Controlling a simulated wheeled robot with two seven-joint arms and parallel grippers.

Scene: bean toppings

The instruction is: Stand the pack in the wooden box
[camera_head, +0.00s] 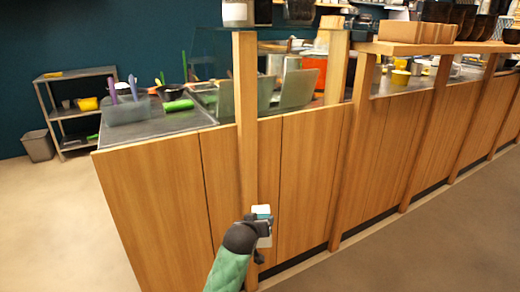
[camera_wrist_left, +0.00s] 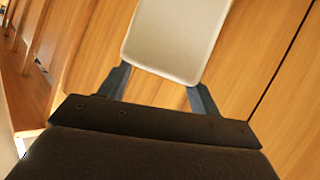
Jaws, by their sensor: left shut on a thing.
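My left gripper (camera_head: 262,224) is at the lower middle of the head view, in front of the counter's wooden panels. A light wooden box (camera_head: 430,33) stands on the raised shelf at the upper right, well away from the gripper. The inside of the box cannot be seen. My right gripper is not in view.
The wooden counter (camera_head: 160,195) and its post (camera_head: 246,120) stand close beyond my gripper. The raised shelf (camera_head: 420,48) also holds dark bowls (camera_head: 470,22). A grey bin (camera_head: 38,145) and shelf rack (camera_head: 70,112) are at the left. Floor at the right is clear.

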